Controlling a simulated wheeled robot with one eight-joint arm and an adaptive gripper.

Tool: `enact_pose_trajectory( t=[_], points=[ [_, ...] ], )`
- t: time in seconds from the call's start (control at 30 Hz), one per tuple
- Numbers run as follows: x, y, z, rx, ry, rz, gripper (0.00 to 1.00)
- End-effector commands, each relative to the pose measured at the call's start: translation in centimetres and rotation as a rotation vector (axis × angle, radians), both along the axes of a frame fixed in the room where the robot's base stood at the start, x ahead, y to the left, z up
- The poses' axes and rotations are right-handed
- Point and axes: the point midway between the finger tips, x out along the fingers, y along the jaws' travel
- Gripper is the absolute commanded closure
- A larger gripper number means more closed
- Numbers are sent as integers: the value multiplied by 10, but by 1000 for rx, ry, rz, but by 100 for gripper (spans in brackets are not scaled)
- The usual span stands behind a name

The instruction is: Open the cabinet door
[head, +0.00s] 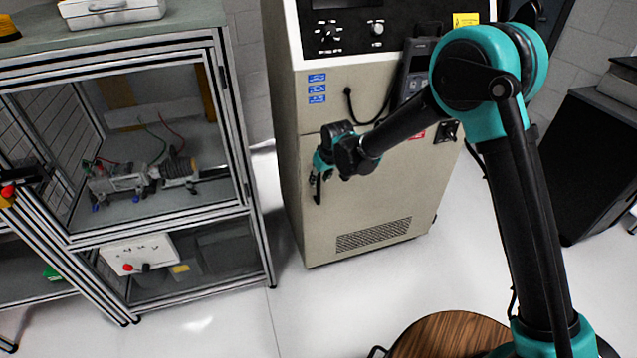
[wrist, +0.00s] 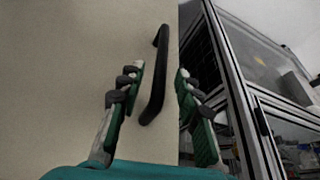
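The beige cabinet (head: 365,200) stands in the middle of the head view, with its lower door facing me. In the wrist view the door (wrist: 70,80) fills the left side, and its black bar handle (wrist: 157,75) rises in the middle. My gripper (wrist: 152,85) is open, with one green-padded finger on each side of the handle's lower end in that view. I cannot tell how deep the handle sits between the fingers. In the head view my gripper (head: 318,180) is at the door's left edge, and the handle is mostly hidden behind it. The door looks closed.
A metal-framed glass enclosure (head: 245,150) with equipment inside stands left of the cabinet, with a floor gap between them. A handheld device (head: 418,68) hangs on the cabinet's upper front. A dark box (head: 590,165) stands at right.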

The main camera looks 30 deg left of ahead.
Motion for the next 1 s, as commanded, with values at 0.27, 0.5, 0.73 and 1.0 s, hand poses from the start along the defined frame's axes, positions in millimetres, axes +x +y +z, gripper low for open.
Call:
enact_pose_trajectory(
  t=[0.27, 0.5, 0.73, 1.0],
  points=[
    [4, 9, -24, 0, 0, 0, 66],
    [5, 10, -26, 0, 0, 0, 66],
    [5, 10, -26, 0, 0, 0, 82],
    [5, 10, -26, 0, 0, 0, 100]
  ],
)
